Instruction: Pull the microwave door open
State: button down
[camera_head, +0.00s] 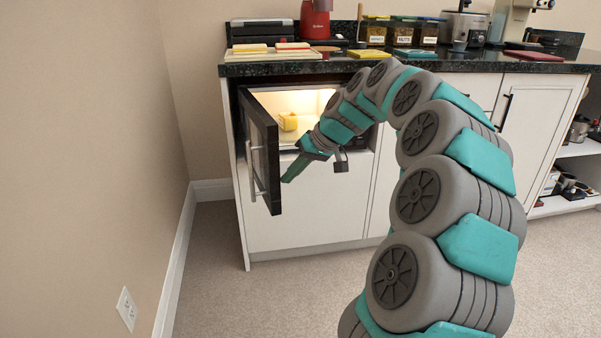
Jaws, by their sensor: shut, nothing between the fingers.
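The microwave (365,139) is built into the white cabinet under the dark counter. Its black-framed door (274,160) is swung wide open to the left, with a silver vertical handle (254,172) on its outer face. The lit interior shows, with a yellow block-like item (288,121) inside. My gripper (287,178) is in front of the opening, to the right of the open door's inner side. It is shut and empty, pointing down and left, apart from the handle. My arm hides the right part of the microwave.
A beige wall (120,130) stands close on the left of the open door. The counter (285,68) holds cutting boards, jars and a red appliance (315,20). An open shelf (565,205) is at the right. The carpet in front is clear.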

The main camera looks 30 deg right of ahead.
jog(key=a+m+t+h, duration=0.1)
jog(key=a+m, duration=0.1)
jog(key=a, duration=0.8)
jog(key=shift+w+a+p, duration=0.35)
jog(key=shift+w+p, duration=0.05)
jog(key=shift+p, duration=0.05)
